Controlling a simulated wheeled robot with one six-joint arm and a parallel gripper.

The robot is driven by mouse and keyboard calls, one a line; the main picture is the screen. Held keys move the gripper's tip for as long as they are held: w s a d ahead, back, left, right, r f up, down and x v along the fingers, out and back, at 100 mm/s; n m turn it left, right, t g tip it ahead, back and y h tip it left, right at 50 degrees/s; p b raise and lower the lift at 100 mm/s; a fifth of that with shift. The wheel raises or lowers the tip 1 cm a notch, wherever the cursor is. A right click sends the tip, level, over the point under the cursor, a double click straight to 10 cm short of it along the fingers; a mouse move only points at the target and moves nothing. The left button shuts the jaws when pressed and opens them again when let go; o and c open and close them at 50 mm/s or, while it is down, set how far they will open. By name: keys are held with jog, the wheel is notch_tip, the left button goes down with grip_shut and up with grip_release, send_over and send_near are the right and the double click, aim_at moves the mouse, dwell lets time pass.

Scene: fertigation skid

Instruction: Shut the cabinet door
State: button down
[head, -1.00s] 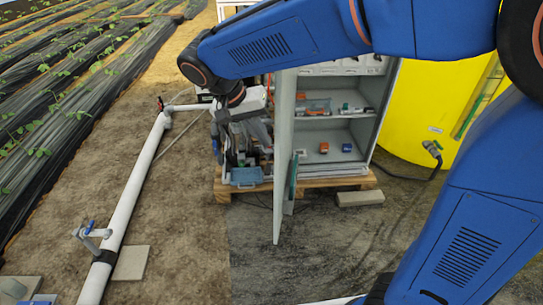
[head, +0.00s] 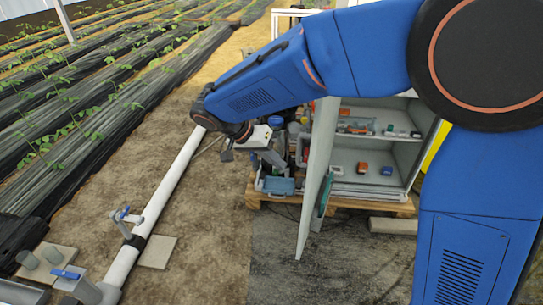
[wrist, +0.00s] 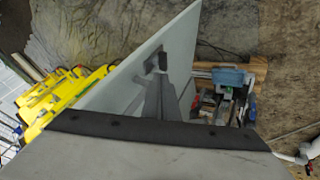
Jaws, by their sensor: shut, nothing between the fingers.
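The cabinet door (head: 318,175) is a pale grey panel that stands open, seen nearly edge-on in the head view. It sticks out toward me from the left side of the cabinet (head: 408,172), whose shelves are exposed. My gripper (head: 283,163) is on the door's left side, away from the shelves; its fingertips are small and partly lost against the clutter there. In the wrist view, my shut gripper (wrist: 156,60) lies very close to the face of the door (wrist: 118,85). Whether it touches the door is not clear.
The cabinet stands on a wooden pallet (head: 345,204) with a grey block (head: 393,226) in front. Pump gear with a blue box (head: 279,186) sits left of the door. A white pipe (head: 165,190) runs along the ground at left. The ground before the door is clear.

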jog(key=d+f, duration=0.3)
jog(key=d, duration=0.3)
jog(key=shift+f, duration=0.15)
jog(key=shift+s+d, duration=0.15)
